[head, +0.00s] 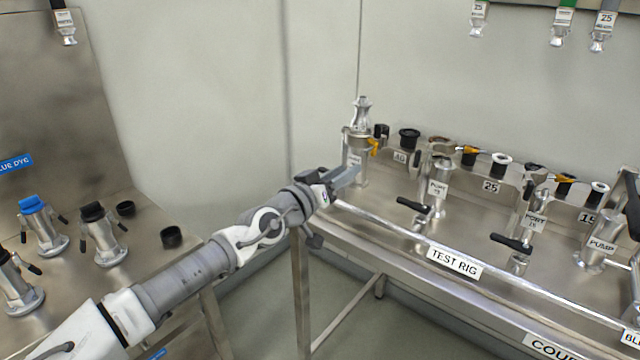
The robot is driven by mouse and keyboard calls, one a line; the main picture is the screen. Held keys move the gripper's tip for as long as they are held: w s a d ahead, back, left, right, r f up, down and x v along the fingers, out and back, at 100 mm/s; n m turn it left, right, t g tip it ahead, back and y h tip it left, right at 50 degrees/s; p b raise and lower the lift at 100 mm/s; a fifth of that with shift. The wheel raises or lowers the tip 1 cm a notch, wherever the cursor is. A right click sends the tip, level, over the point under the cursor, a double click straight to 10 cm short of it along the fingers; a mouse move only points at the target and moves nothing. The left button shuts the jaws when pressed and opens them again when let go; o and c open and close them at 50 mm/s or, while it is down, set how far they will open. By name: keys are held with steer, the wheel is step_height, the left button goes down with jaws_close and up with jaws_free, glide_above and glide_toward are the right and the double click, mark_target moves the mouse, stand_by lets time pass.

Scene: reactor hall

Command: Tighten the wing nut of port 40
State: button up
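Port 40 (357,174) is the leftmost metal stub on the test rig, upright; its label is partly hidden and too small to read surely. A clear or metallic fitting (361,113) stands on top of it. A clamp (350,138) surrounds the joint, with a yellow-orange part (375,147), seemingly the wing nut, on its right side and a dark piece beside it. My gripper (350,177) is just in front of the port's lower body, below the clamp. Its fingers overlap in this view, so I cannot tell whether they are open, or whether they touch the port.
The rig table (400,235) carries more ports, black-handled valves (413,205) and a back rack of clamps and seals (500,160). A front rail (385,230) runs along it. A left bench (150,265) holds capped fittings. Fittings hang at upper right (560,30).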

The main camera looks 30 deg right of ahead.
steer(key=v, duration=0.7)
steer(key=shift+a+p, duration=0.35)
steer(key=shift+s, duration=0.15)
